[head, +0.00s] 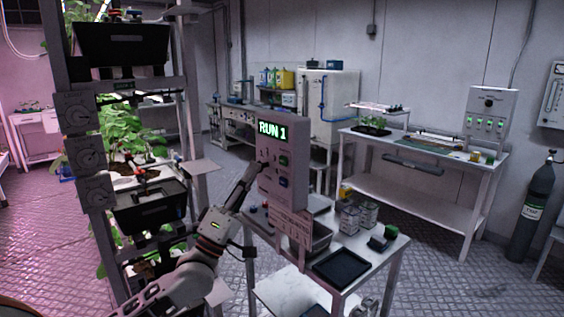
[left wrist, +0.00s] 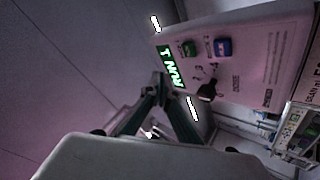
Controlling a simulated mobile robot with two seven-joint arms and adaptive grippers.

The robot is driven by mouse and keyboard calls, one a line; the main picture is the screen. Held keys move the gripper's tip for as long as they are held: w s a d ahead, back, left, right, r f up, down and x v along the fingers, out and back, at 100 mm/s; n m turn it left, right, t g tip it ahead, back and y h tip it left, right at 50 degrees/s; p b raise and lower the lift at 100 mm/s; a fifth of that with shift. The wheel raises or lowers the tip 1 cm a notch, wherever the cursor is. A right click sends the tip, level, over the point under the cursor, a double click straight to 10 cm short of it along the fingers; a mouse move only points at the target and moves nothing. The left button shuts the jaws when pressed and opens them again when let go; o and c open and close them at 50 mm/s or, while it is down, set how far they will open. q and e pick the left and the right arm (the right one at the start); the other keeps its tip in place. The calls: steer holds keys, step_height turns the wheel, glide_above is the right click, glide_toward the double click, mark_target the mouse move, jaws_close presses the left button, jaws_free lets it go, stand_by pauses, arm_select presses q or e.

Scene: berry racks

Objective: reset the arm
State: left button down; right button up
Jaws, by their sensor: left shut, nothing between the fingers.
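My left arm reaches in from the bottom left of the head view. Its gripper (head: 257,168) is at the left edge of the grey control box (head: 298,142), fingers shut and empty. In the left wrist view the shut fingertips (left wrist: 159,80) show in front of the box's lit "RUN 1" display (left wrist: 170,66). I cannot tell whether they touch the box. The display also shows in the head view (head: 272,130). The box carries a green button (left wrist: 189,49), a blue button (left wrist: 222,46) and a dark knob (left wrist: 207,92). My right gripper is out of view.
The box stands on a small white cart (head: 393,256) with a black tray (head: 342,268) and small containers (head: 348,217). A plant rack (head: 88,190) with dark bins stands close on the left. A white bench (head: 425,197) stands behind right, beside a gas cylinder (head: 535,205).

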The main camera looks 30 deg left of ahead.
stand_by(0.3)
arm_select(q)
steer(key=s+d+f+m+g, duration=0.1)
steer(key=d+f+m+g, duration=0.2)
steer(key=f, duration=0.6)
steer(key=s+d+f+m+g, duration=0.15)
steer(key=d+f, duration=0.25)
steer(key=f, duration=0.5)
steer(key=s+d+f+m+g, duration=0.1)
steer(key=d+f+m+g, duration=0.25)
steer(key=f, duration=0.65)
steer(key=s+d+f+m+g+y, duration=0.1)
steer(key=s+d+f+m+g, duration=0.2)
steer(key=s+f, duration=0.6)
steer(key=s+d+f+m+g+y, duration=0.1)
steer(key=s+d+f+m+g, duration=0.2)
steer(key=s+f, duration=0.7)
step_height(320, 180, down, 7)
steer(key=shift+d+f+m+g, duration=0.1)
steer(key=shift+d+m+g, duration=0.2)
steer(key=shift+d+g, duration=0.5)
steer(key=shift+a, duration=0.15)
steer(key=shift+a+y, duration=0.1)
steer(key=shift+y, duration=0.2)
